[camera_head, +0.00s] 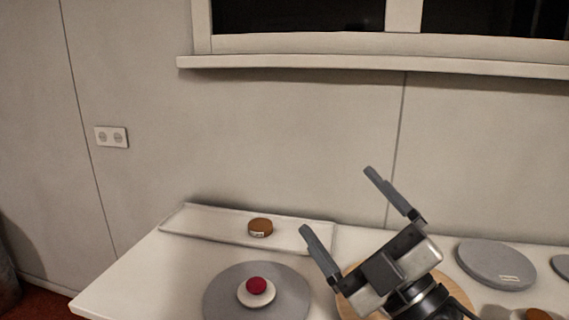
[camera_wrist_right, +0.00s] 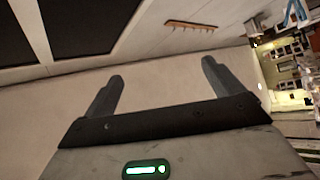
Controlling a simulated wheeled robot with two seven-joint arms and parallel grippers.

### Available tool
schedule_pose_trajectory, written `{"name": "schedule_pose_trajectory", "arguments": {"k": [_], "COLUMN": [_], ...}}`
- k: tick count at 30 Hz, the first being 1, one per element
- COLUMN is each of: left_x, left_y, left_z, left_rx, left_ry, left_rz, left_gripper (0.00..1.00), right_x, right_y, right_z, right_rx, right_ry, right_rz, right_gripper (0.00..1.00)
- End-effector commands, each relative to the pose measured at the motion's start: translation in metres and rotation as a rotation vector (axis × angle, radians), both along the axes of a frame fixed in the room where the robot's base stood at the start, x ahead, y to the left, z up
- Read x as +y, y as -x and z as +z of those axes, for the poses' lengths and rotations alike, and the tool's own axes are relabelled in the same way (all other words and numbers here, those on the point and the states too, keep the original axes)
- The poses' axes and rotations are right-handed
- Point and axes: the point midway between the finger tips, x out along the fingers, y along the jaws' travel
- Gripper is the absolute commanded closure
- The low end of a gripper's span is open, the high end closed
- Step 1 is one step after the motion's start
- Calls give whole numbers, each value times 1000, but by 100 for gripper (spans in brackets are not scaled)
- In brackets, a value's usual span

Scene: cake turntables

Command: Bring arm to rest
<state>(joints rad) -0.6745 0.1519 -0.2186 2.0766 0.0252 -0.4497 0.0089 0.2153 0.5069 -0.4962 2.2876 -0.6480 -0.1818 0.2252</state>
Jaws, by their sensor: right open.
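My right gripper (camera_head: 338,208) is raised above the table in the head view, its two fingers spread apart with nothing between them. It partly hides a round wooden board (camera_head: 352,303) behind and below it. In the right wrist view the same gripper (camera_wrist_right: 163,73) is open, with bare wall between its fingers. My left gripper is not in view.
The white table (camera_head: 140,275) holds a tray (camera_head: 200,226) with a brown cake (camera_head: 260,227). A grey turntable (camera_head: 222,292) bears a white round with a red top (camera_head: 257,286). Another grey turntable (camera_head: 497,262) stands right. A window ledge (camera_head: 300,64) juts above.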

Motion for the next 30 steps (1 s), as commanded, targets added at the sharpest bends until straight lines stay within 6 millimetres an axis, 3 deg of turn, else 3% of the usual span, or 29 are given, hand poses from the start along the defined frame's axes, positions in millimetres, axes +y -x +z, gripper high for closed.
{"name": "schedule_pose_trajectory", "arguments": {"k": [2, 5, 9, 12, 15, 21, 29, 30], "left_x": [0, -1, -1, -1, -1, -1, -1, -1], "left_y": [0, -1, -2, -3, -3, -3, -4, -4], "left_z": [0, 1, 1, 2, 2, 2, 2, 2], "left_rx": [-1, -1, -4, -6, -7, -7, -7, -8], "left_ry": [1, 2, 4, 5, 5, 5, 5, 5], "left_rz": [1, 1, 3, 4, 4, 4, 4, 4], "left_gripper": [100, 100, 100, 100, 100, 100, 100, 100], "right_x": [-37, -74, -107, -118, -123, -126, -125, -123], "right_y": [-16, -16, 18, 50, 79, 132, 196, 197], "right_z": [-48, -114, -206, -250, -280, -317, -345, -348], "right_rx": [275, 593, 1003, 1221, 1386, 1638, 1911, 1915], "right_ry": [-142, -247, -319, -335, -337, -329, -306, -307], "right_rz": [-166, -340, -522, -601, -650, -713, -758, -750], "right_gripper": [7, 7, 7, 7, 7, 7, 7, 7]}}
